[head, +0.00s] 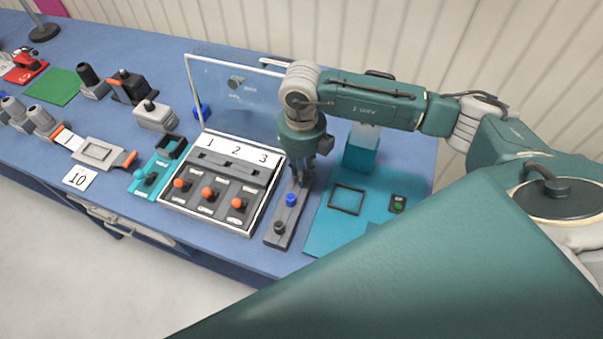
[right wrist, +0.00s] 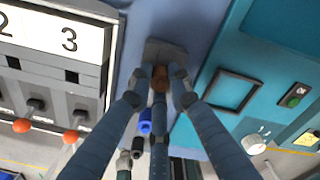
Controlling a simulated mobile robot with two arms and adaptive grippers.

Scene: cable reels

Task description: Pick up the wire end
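My right gripper (head: 302,182) reaches down over the far end of a narrow grey strip (head: 272,240) on the blue bench. In the right wrist view its dark fingers (right wrist: 160,92) are spread apart. A small copper-brown piece (right wrist: 161,74), which may be the wire end, shows just beyond and between the fingertips. I see a gap between it and the outer fingers; whether the middle finger touches it I cannot tell. The strip also bears a blue plug (head: 291,200) and a black one (head: 279,228). My left gripper is not in view.
A panel numbered 1, 2, 3 (head: 225,168) with orange-tipped levers stands left of the strip, with a clear upright sheet (head: 240,100) behind. A teal station (head: 330,235) with a square frame (head: 347,199) and green button (head: 398,205) lies to the right.

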